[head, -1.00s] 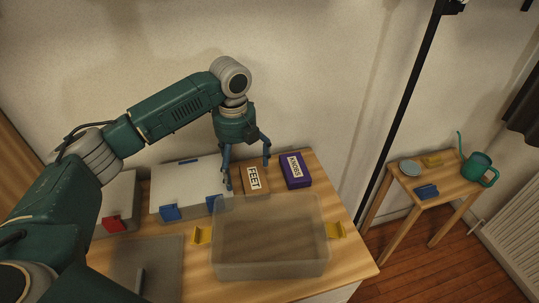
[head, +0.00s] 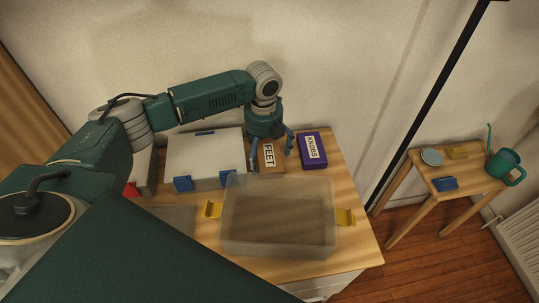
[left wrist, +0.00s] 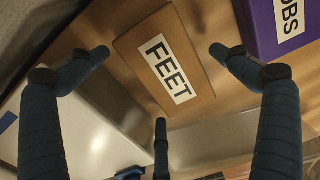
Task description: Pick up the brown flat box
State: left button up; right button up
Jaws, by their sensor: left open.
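The brown flat box (head: 271,158), labelled FEET, lies on the wooden table between a grey-white case and a purple box. It also shows in the left wrist view (left wrist: 140,47), lying flat. My left gripper (head: 270,160) is open above the brown box, with its fingers pointing down around it. In the left wrist view the open fingers (left wrist: 155,75) spread to both sides of the box, and none is closed on it. The wrist partly hides the box's far end in the head view. My right gripper is not seen.
The purple KNOBS box (head: 313,152) stands close on the right. The grey-white case (head: 205,160) with blue latches is on the left. A clear bin (head: 279,246) with yellow handles stands in front. A side table (head: 420,183) holds a watering can (head: 505,164).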

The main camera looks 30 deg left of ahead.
pick_arm(q)
jog(key=shift+f, duration=0.7)
jog(key=c, duration=1.2)
jog(key=shift+r, duration=0.1)
